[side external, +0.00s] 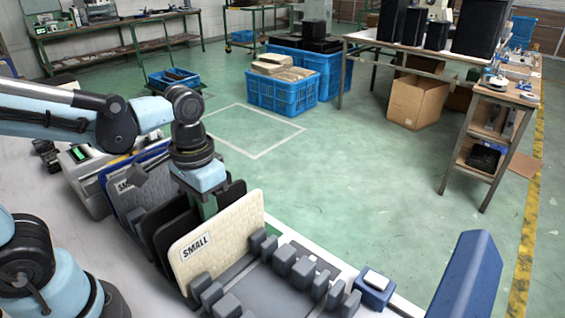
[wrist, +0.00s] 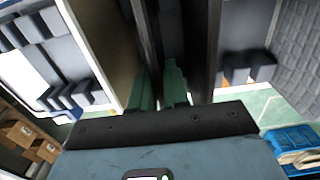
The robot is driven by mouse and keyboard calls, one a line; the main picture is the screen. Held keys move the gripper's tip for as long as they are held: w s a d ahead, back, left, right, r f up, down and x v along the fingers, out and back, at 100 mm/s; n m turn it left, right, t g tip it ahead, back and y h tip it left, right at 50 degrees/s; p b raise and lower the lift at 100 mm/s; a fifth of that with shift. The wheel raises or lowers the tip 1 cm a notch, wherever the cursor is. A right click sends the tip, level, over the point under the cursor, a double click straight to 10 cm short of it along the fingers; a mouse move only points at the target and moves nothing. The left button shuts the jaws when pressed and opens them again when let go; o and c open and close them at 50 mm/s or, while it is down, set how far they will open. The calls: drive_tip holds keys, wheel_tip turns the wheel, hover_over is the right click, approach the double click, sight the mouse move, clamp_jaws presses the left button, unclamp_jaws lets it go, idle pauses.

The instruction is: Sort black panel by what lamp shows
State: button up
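A black panel (side external: 234,194) stands upright behind a cream panel (side external: 230,232) labelled SMALL, partly hidden by it. Another dark panel edge (side external: 150,222) shows to the left. My gripper (side external: 207,206) is low among the panels, pointing down. One green finger shows between the cream panel and the dark ones. In the wrist view, two green fingers (wrist: 160,88) reach down between dark panels, with a narrow gap. I cannot tell whether they grip a panel. A blue box with a pale top (side external: 375,284), possibly the lamp, stands at the right; no clear colour shows on it.
A grey panel labelled SMALL (side external: 130,192) stands left of the dark panels. A slotted grey rack (side external: 275,292) lies right of the cream panel. A device with a green display (side external: 82,154) is behind left. A tall blue panel (side external: 468,278) stands far right.

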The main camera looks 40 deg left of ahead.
drive_tip(key=o, duration=0.4)
drive_tip(key=shift+o, duration=0.2)
drive_tip(key=shift+r, duration=0.1)
wheel_tip(320, 180, up, 12)
idle(0.4)
idle(0.4)
wheel_tip(320, 180, down, 12)
drive_tip(key=shift+f, duration=0.1)
idle(0.7)
idle(0.3)
